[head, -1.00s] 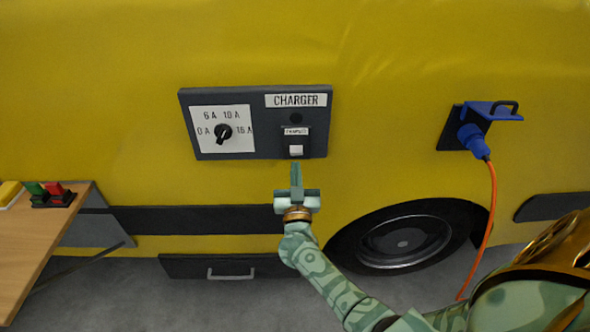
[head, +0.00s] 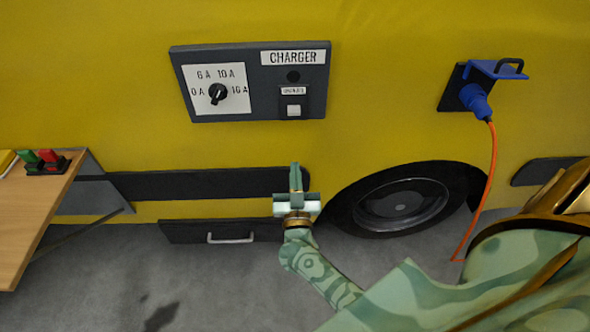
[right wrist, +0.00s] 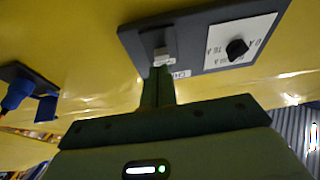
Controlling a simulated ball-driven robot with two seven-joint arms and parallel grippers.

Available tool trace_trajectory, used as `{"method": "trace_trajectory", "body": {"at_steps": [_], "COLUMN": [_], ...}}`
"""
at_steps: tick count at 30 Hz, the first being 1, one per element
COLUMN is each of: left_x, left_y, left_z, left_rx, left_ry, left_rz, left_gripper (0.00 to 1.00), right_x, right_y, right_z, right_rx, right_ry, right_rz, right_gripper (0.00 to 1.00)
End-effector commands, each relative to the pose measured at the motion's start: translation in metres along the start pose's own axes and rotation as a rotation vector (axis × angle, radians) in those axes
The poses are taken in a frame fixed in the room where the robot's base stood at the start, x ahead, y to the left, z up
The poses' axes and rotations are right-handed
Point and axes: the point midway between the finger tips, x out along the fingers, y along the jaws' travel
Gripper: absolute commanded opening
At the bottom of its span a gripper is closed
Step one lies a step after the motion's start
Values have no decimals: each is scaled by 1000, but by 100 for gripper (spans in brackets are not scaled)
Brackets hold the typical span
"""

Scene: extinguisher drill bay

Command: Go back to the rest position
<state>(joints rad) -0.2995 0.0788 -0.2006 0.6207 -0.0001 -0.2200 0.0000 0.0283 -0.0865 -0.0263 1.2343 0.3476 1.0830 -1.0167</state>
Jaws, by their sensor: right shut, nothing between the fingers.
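My right gripper (head: 295,178) is in the lower middle of the head view, its fingers together and empty, pointing up at the yellow vehicle side. It is below the charger panel (head: 262,95) and apart from it. In the right wrist view the closed fingers (right wrist: 158,78) appear in front of the panel (right wrist: 200,62), near the switch. My left gripper is not in view.
A blue plug (head: 474,97) with an orange cable sits in a socket at the right. A wheel (head: 402,203) and a drawer with a handle (head: 230,238) are low on the vehicle. A wooden table (head: 38,210) with red and green items stands at the left. Grey floor is clear in front.

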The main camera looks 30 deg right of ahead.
Motion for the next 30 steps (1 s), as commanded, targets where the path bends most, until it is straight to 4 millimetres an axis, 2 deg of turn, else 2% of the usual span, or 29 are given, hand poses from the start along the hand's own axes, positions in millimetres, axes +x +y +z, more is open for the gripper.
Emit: {"method": "trace_trajectory", "body": {"at_steps": [11,13,14,15,17,18,20,22,24,26,27,29,30], "left_x": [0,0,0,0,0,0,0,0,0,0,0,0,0], "left_y": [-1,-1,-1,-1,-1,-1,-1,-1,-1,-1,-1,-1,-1], "left_z": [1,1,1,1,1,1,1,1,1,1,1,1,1], "left_rx": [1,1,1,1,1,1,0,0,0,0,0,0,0], "left_ry": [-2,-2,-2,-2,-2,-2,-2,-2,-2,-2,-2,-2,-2], "left_rz": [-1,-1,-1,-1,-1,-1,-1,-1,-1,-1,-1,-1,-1], "left_gripper": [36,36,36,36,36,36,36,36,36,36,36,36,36], "right_x": [0,-3,-8,-20,-49,-74,-117,-170,-224,-271,-302,-346,-375], "right_y": [-3,-18,-28,-42,-58,-63,-62,-51,-30,-6,12,43,65], "right_z": [2,13,24,43,78,104,141,177,208,227,238,249,254], "right_rx": [37,77,89,94,85,69,32,-18,-80,-140,-185,-255,-304], "right_ry": [-9,-61,-105,-182,-324,-430,-590,-772,-946,-1088,-1177,-1306,-1384], "right_rz": [-15,-93,-146,-229,-350,-423,-513,-591,-648,-685,-705,-727,-742], "right_gripper": [0,0,0,0,0,0,0,0,0,0,0,0,0]}}
